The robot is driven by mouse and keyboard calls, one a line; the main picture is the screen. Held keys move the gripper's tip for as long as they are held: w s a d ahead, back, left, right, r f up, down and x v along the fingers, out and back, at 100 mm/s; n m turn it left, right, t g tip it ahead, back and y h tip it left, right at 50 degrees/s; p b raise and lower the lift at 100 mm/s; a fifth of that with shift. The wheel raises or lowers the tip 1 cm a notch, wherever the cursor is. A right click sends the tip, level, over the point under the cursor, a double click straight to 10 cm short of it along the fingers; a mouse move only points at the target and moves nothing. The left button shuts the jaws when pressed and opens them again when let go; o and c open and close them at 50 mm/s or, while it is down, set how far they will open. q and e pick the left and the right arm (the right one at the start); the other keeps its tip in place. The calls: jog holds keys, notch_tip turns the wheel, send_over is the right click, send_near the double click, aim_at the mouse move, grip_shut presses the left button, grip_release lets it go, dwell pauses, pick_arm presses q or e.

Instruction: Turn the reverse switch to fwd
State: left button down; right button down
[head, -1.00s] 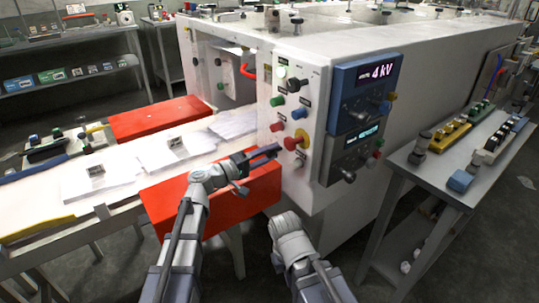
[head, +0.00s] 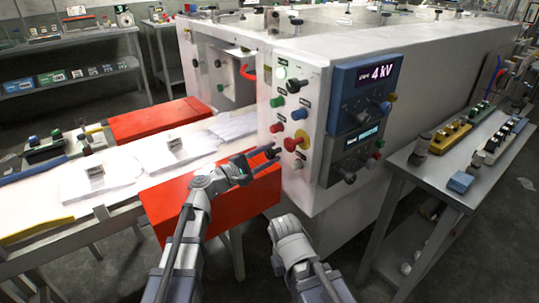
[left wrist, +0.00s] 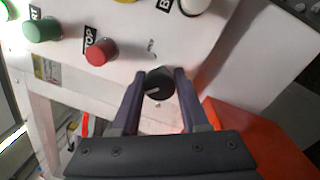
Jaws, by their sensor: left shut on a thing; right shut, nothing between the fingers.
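In the left wrist view the reverse switch is a round black knob (left wrist: 158,83) on the pale panel, its white pointer mark towards the lower left. The small print around it is too blurred to read. My left gripper (left wrist: 160,82) is shut on the knob, one finger on each side. In the head view this gripper (head: 270,154) reaches the lower left of the panel, and its fingers mostly hide the knob. My right gripper (head: 278,265) is low at bottom centre, shut and away from the panel; its fingertips are hard to make out.
A red button (left wrist: 100,52) and a green button (left wrist: 42,30) sit close to the knob. A yellow-ringed emergency stop (head: 292,143) is to its right. A red box-like cover (head: 240,190) lies under my left gripper. A side table (head: 430,170) stands at right.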

pick_arm(q)
jog(key=shift+w, duration=0.1)
dwell(0.4)
jog(key=shift+c, duration=2.2)
grip_release()
jog(key=shift+a, duration=0.1)
jog(key=v, duration=0.7)
jog(key=shift+s+a+b, duration=0.3)
jog(key=shift+b, duration=0.05)
jog(key=shift+f, duration=0.15)
